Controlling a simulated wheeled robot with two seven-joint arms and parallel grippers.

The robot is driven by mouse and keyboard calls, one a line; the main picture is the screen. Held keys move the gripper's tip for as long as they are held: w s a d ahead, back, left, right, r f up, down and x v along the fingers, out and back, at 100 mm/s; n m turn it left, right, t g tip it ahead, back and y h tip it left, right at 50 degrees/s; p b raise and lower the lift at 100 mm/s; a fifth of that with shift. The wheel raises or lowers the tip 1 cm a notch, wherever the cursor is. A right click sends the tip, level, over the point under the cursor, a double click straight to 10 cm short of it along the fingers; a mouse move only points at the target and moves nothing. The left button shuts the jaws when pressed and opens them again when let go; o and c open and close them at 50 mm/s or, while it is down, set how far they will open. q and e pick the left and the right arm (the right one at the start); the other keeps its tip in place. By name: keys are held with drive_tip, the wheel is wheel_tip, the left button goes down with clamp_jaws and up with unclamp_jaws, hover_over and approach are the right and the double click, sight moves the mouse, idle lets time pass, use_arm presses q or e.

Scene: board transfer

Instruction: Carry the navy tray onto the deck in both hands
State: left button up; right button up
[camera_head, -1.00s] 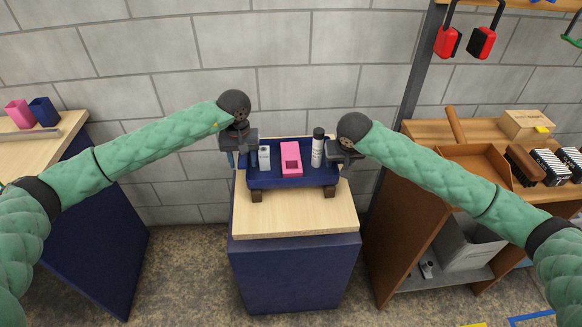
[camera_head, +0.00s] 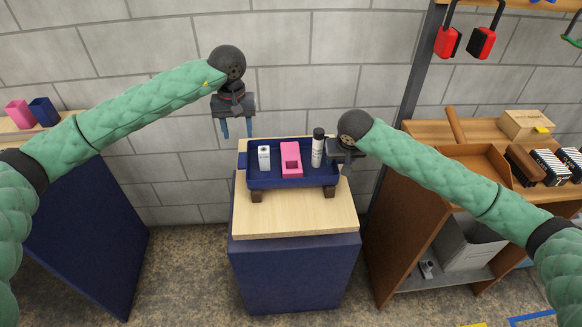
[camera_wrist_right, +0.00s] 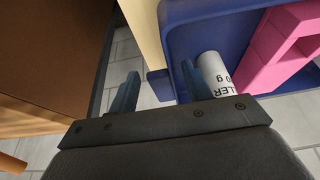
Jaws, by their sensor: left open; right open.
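The navy tray (camera_head: 292,183) stands level on two brown blocks (camera_head: 257,195) on a wood-topped navy stand (camera_head: 295,222). It holds a pink block with an opening (camera_head: 291,158), a small white carton (camera_head: 264,157) and a white bottle with a black cap (camera_head: 317,150). My left gripper (camera_head: 237,129) is open and empty, above and left of the tray, apart from it. My right gripper (camera_head: 346,156) is at the tray's right end. In the right wrist view its open fingers (camera_wrist_right: 160,84) lie either side of a navy end piece (camera_wrist_right: 160,86); contact is unclear.
A brown shelf unit (camera_head: 408,225) with an open tray and boxes stands close on the right. A navy-sided table (camera_head: 95,235) with pink and navy cups stands at left. A grey block wall (camera_head: 310,50) is behind. The wood top's front is bare.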

drive_tip(key=v, duration=1)
drive_tip(key=shift+s+r, duration=0.2)
drive_tip(key=shift+r, duration=0.1)
